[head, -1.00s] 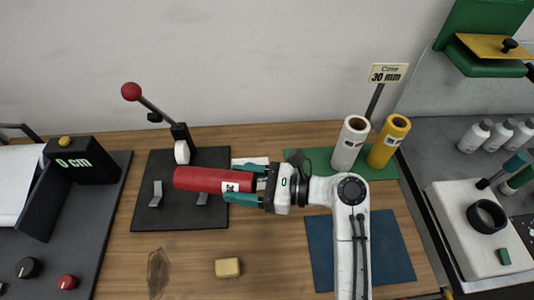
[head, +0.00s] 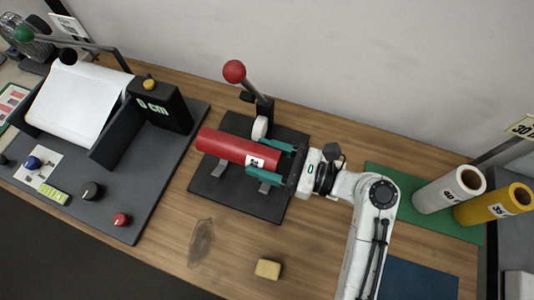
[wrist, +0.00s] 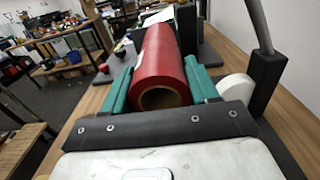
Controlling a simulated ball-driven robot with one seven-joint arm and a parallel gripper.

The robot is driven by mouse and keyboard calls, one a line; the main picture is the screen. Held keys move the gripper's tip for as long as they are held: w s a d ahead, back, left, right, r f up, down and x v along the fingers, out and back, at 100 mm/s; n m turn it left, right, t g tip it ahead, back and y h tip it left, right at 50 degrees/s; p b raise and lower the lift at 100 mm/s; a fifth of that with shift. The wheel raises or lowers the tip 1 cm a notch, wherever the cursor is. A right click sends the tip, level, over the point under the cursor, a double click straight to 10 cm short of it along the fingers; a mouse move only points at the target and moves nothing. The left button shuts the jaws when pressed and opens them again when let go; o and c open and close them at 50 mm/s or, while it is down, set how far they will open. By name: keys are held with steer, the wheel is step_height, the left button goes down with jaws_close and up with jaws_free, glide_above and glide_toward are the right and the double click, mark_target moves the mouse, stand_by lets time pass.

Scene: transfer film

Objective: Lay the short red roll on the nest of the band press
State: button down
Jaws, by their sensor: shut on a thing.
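The short red roll (head: 225,146) has a white label near its right end. It lies sideways in my gripper (head: 270,163), whose green fingers are shut on its right end. The band press has a black base plate (head: 240,205), a lever with a red knob (head: 234,71) and a white roller (head: 260,128). Its grey nest supports (head: 201,197) show in front of and below the roll. The roll is over the plate and seems raised above the supports. In the wrist view the red roll (wrist: 160,62) points away from me between both fingers, its hollow end facing me.
A black machine with a "0 cm" box (head: 160,105) and white sheet stands left of the press. A yellow block (head: 267,269) lies in front on the wooden bench.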

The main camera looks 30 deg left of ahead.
steer(key=shift+f+b, duration=2.65)
steer(key=shift+b, duration=0.45)
steer(key=shift+f, duration=1.6)
steer(key=shift+c, duration=1.1)
jaws_free()
steer(key=shift+f, duration=0.1)
steer(key=shift+d, duration=0.1)
steer(key=b+v, duration=0.1)
steer(key=v, duration=0.9)
steer(key=shift+d+b, duration=0.3)
steer(key=shift+d, duration=0.05)
